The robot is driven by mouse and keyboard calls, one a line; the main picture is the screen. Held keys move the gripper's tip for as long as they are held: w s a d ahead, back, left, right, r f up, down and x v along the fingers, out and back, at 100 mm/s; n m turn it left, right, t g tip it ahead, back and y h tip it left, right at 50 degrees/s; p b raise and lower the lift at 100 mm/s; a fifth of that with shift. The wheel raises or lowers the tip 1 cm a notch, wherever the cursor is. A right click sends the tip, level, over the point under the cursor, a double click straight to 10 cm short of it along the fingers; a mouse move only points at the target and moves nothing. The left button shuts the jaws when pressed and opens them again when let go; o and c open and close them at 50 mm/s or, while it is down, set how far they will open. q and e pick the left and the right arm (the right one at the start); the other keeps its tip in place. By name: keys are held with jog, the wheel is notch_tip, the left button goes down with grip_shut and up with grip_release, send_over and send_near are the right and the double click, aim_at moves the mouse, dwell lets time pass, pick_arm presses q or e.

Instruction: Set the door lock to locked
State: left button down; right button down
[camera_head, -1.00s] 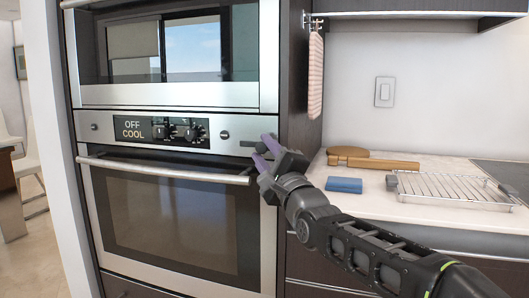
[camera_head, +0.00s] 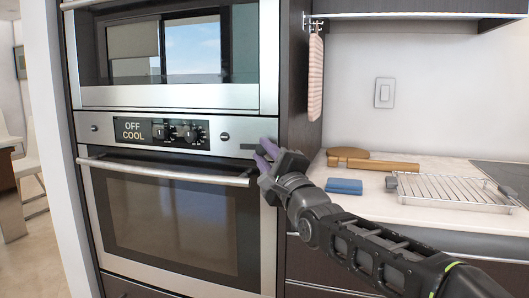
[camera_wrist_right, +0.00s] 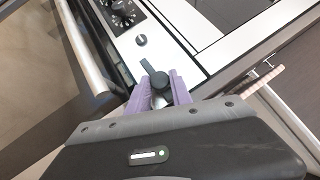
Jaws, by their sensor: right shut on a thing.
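The door lock is a small dark lever (camera_wrist_right: 149,68) on the oven's silver control panel. In the head view it shows as a short dark bar (camera_head: 248,146) at the panel's right end, lying roughly level. My right gripper (camera_head: 262,155) is in front of it. In the right wrist view its purple fingers (camera_wrist_right: 161,84) are shut on the lever's round dark base, and the lever's tip points away to the upper left. The inner contact faces are hidden. My left gripper is out of view.
The oven door handle (camera_head: 165,172) runs just left of my right gripper. The panel has knobs (camera_head: 184,132) and a display reading OFF COOL. On the counter to the right lie a blue block (camera_head: 344,186), a wooden board and a wire rack (camera_head: 450,187).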

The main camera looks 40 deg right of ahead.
jog(key=shift+r+n+y+p, duration=0.3)
jog(key=shift+n+p, duration=0.1)
jog(key=shift+p, duration=0.15)
pick_arm(q)
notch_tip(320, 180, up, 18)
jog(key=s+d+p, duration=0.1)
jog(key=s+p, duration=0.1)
jog(key=p, duration=1.4)
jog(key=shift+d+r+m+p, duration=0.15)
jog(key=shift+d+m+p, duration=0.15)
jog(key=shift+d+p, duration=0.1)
pick_arm(e)
jog(key=shift+w+a+r+n+g+h, duration=0.1)
jog(key=shift+r+n+g+h, duration=0.05)
jog(key=shift+n+g, duration=1.65)
jog(key=shift+w+r+n+g+h, duration=0.1)
jog(key=shift+r+n+g+h, duration=0.1)
jog(key=shift+n+g, duration=1.6)
jog(key=shift+w+a+r+n+g+h, duration=0.15)
jog(key=shift+n+g, duration=1.15)
jog(key=shift+g, duration=1)
jog(key=shift+s+d+f, duration=0.1)
jog(key=c, duration=1.2)
grip_release()
jog(key=shift+o, duration=0.2)
